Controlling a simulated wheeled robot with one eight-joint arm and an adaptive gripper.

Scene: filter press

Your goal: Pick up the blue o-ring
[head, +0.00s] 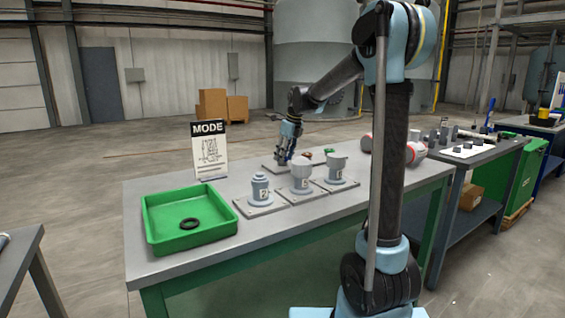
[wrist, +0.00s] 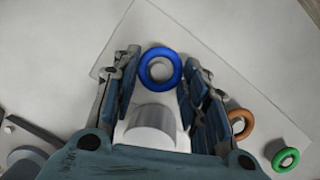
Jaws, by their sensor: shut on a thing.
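The blue o-ring (wrist: 161,86) sits between the two fingers of my gripper (wrist: 163,60) in the wrist view, near the fingertips. The fingers are shut on its left and right sides. A pale grey cylinder (wrist: 152,128) shows below it in that view, between the fingers. In the head view my gripper (head: 283,160) points down at the far part of the grey table (head: 200,262), over a thin flat plate (head: 268,164). The blue o-ring is hidden behind the fingers there. I cannot tell whether the o-ring is clear of the plate.
An orange o-ring (wrist: 250,126) and a green o-ring (wrist: 278,161) lie to the right. Three grey fittings (head: 260,188) on square plates stand nearer. A green tray (head: 160,240) holds a black o-ring (head: 181,224). A MODE sign (head: 208,150) stands behind the tray.

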